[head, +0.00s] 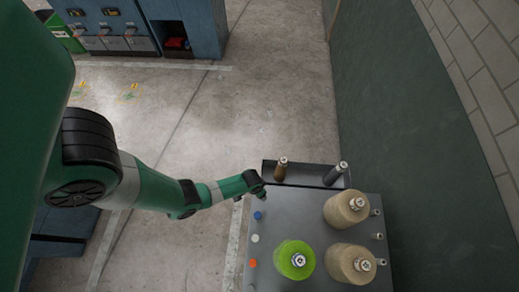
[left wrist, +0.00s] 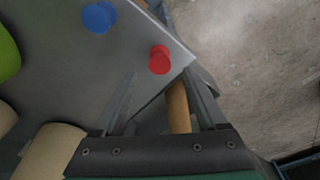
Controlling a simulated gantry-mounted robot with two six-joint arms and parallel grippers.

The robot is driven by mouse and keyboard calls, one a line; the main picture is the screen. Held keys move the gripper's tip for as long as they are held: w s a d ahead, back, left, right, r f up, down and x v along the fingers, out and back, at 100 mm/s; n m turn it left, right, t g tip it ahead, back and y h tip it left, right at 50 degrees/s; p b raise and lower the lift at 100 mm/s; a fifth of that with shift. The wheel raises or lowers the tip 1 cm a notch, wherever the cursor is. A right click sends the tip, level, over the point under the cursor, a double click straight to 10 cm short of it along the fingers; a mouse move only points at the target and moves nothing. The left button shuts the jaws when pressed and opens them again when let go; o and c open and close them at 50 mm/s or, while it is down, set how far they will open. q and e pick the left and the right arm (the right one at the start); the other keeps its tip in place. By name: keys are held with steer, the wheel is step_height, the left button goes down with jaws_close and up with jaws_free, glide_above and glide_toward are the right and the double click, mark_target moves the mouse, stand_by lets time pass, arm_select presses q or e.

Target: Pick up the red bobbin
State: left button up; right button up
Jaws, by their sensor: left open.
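The red bobbin (left wrist: 160,60) stands near the corner of the grey table in the left wrist view. In the head view it is hidden by my left gripper (head: 260,191), which is over the table's far left corner. In the left wrist view my left gripper (left wrist: 160,76) is open. Its two fingers point toward the red bobbin, which appears just beyond the fingertips, between them. I cannot tell whether they touch it. My right gripper is not in view.
A blue bobbin (head: 258,215) is close by, with white (head: 255,238) and orange (head: 252,263) ones in line. A green spool (head: 294,262) and beige spools (head: 338,208) stand on the table (head: 318,236). A tray holds a brown bobbin (head: 281,170) and a grey one (head: 335,173).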

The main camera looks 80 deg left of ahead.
arm_select(q)
step_height(320, 180, down, 5)
steer(key=b, duration=0.3)
steer(key=shift+w+a+b, duration=0.1)
steer(key=shift+b, duration=0.3)
steer(key=shift+r, duration=0.15)
jaws_close()
